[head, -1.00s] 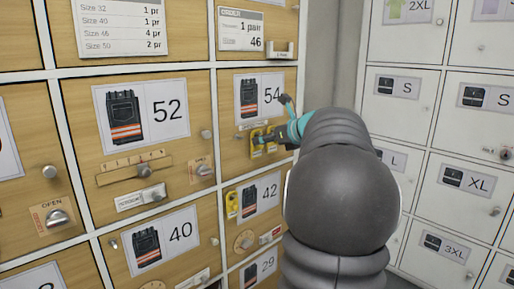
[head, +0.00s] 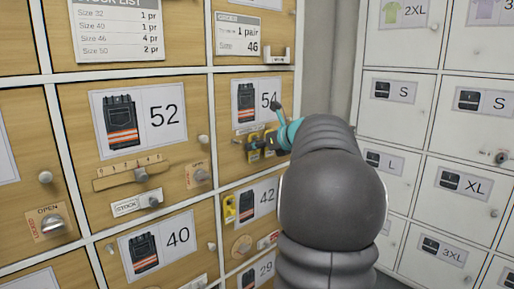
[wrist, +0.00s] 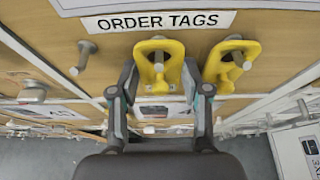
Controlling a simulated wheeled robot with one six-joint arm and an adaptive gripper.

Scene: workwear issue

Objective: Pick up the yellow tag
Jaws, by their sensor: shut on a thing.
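Two yellow tags hang on pegs under the "ORDER TAGS" label (wrist: 166,22) in the wrist view. The middle yellow tag (wrist: 160,48) is between the fingers of my gripper (wrist: 160,88), which is shut on it. The tag still hangs around its peg, and its lower part is partly hidden. The other yellow tag (wrist: 232,56) hangs just to the right, outside the right finger. In the head view the yellow tags (head: 254,155) show small below the 54 picture, beside my gripper (head: 262,143), partly covered by it.
An empty peg (wrist: 85,55) is left of the tags. Another yellow tag (head: 229,208) hangs on the 42 locker door. Knobs and a slider (head: 140,173) stick out from nearby wooden doors. White lockers (head: 440,150) stand on the right.

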